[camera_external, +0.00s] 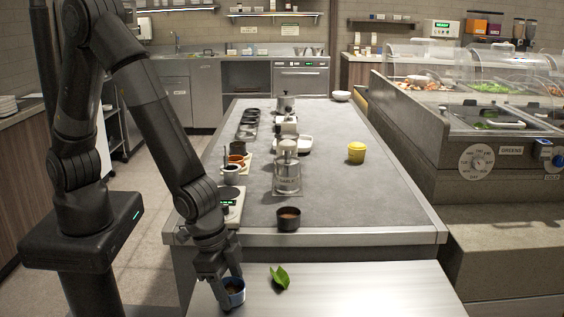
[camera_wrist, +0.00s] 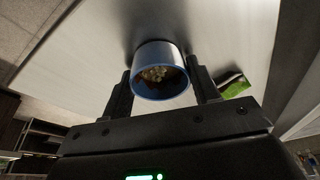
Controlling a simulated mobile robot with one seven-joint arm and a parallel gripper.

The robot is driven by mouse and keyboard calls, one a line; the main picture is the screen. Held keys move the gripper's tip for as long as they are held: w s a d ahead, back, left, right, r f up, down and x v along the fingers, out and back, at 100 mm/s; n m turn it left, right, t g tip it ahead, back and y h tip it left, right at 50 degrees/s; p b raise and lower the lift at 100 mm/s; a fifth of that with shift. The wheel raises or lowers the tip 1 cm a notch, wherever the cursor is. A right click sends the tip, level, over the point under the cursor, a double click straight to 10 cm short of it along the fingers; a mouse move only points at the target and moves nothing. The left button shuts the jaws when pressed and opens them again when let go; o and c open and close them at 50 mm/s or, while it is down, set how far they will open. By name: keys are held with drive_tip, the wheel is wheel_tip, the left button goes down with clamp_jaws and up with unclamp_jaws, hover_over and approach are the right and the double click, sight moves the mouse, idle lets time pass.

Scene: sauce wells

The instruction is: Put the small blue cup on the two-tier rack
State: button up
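The small blue cup (camera_external: 233,291) stands upright at the left end of the near pale metal table. In the wrist view the cup (camera_wrist: 160,72) has a blue rim, with pale lumpy contents inside. My gripper (camera_external: 226,283) points down at it. The wrist view shows one finger of my gripper (camera_wrist: 160,80) on each side of the cup, very close to its wall. I cannot tell whether both fingers touch it. I cannot clearly pick out a two-tier rack among the items on the grey counter.
The grey counter (camera_external: 350,205) behind holds a dark brown-filled cup (camera_external: 288,218), a metal-and-glass container (camera_external: 287,172), a scale (camera_external: 231,205) and a yellow tub (camera_external: 356,152). Its right side is mostly clear.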

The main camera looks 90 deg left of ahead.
drive_tip(key=o, duration=0.4)
drive_tip(key=v, duration=1.2)
drive_tip(key=s+a+r+n+t, duration=0.15)
drive_tip(key=s+a+r, duration=0.35)
drive_tip(key=a+r, duration=0.85)
drive_tip(key=shift+n+t+y, duration=0.5)
drive_tip(key=shift+n+t, duration=0.05)
drive_tip(key=shift+n, duration=0.4)
drive_tip(key=shift+s+a+r, duration=0.6)
drive_tip(key=shift+s+a, duration=1.15)
drive_tip(key=shift+s, duration=0.25)
drive_tip(key=shift+s+a+r, duration=0.6)
drive_tip(key=shift+s+a, duration=1.1)
drive_tip(key=shift+s, duration=0.25)
drive_tip(key=shift+s+a+r, duration=0.65)
drive_tip(key=shift+s+a, duration=1.1)
drive_tip(key=shift+s, duration=0.25)
